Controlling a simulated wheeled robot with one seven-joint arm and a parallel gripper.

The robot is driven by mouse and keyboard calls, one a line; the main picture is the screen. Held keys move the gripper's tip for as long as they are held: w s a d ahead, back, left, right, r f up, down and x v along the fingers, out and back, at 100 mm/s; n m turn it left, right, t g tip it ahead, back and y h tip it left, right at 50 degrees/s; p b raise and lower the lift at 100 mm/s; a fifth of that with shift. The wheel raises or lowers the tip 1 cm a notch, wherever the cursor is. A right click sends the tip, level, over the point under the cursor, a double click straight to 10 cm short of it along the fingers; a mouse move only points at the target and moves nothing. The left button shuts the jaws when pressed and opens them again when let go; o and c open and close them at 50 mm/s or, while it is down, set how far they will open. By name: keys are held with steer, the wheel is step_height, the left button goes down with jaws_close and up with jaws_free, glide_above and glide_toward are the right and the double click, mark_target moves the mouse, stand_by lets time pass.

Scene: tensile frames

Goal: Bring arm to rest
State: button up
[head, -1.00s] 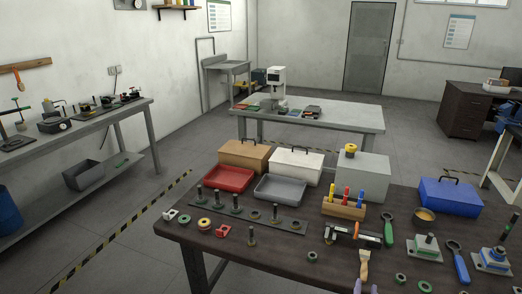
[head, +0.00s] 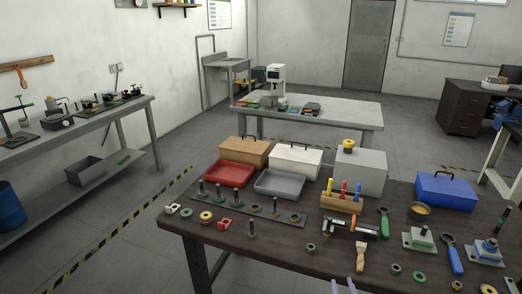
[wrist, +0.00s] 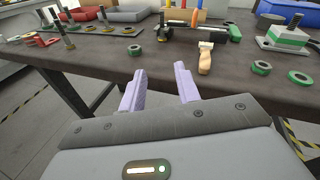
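My gripper (wrist: 160,92) shows in the wrist view as two pale purple fingers, wide apart with nothing between them. It is in front of the near edge of the dark workbench (wrist: 115,65). In the head view, only the fingertips of my gripper (head: 343,286) show at the bottom edge, below the brush (head: 360,257). The rest of the arm is out of view there.
The workbench holds the brush, a clamp (head: 350,226), a green-handled wrench (head: 384,222), loose rings, a strip of upright pegs (head: 240,210), trays and boxes. A green ring (wrist: 261,68) lies near the bench's front edge. Floor shows below the bench.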

steer(key=s+a+f+n+g+y+p, duration=0.15)
steer(key=a+n+g+y, duration=0.55)
steer(key=n, duration=0.8)
steer(key=s+a+r+n+g+h+p, duration=0.1)
steer(key=s+r+n+g+h, duration=0.2)
steer(key=s+r+n, duration=0.3)
steer(key=s+r+n+g+h+p, duration=0.2)
steer(key=s+r+n, duration=0.4)
steer(key=r+n, duration=0.7)
steer(key=shift+s+a+r+g+h, duration=0.25)
steer(key=shift+a+r+g+h, duration=0.25)
steer(key=shift+r+g, duration=0.4)
steer(key=shift+w+d+f, duration=0.1)
steer(key=shift+d, duration=0.05)
